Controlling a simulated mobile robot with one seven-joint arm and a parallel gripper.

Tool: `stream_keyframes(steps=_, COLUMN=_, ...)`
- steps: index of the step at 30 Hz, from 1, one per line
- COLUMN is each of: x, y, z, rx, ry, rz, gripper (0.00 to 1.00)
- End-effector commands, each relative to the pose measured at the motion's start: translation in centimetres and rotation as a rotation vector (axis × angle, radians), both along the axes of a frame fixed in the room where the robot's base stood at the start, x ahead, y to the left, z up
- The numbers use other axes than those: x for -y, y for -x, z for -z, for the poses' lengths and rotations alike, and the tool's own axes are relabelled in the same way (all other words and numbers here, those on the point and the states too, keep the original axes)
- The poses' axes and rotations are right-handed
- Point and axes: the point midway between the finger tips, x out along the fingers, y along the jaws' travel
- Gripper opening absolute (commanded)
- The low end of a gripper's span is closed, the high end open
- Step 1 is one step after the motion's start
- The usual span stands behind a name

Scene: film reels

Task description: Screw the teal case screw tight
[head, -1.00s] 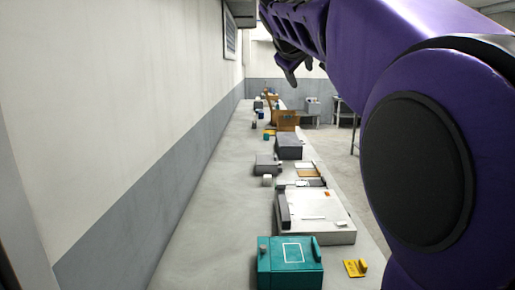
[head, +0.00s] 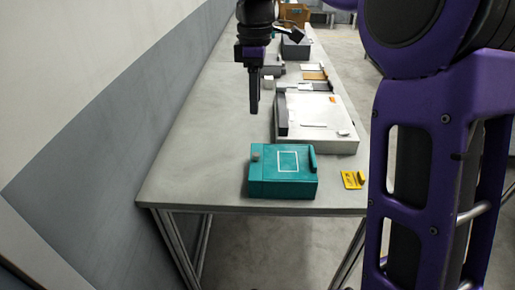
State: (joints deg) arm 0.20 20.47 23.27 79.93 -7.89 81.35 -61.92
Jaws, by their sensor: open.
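The teal case (head: 283,183) sits near the front edge of the long grey table, with a white rectangle outline on its top. A small grey knob, which looks like the case screw (head: 256,153), stands at the top left corner of the case. A dark teal bar lies along the case's right edge. My gripper (head: 254,110) points down above the table, behind and a little above the case, apart from it. It is seen edge-on, with nothing visible in it. How far in the screw sits cannot be told.
A yellow piece (head: 352,179) lies right of the case. A large light grey box (head: 320,118) stands behind it. Further back are a dark box (head: 296,47) and several small items. The table (head: 190,160) is clear on the left, beside the wall.

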Motion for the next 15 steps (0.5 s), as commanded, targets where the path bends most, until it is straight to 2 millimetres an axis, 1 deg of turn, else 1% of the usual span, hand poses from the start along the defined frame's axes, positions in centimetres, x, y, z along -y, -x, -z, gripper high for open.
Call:
stream_keyframes(steps=1, x=0.1, y=0.0, z=1.2, rx=-0.002, ry=0.002, rz=0.001, gripper=0.55)
stream_keyframes(steps=15, x=0.1, y=0.0, z=11.3, rx=0.000, ry=0.002, rz=0.003, gripper=0.55)
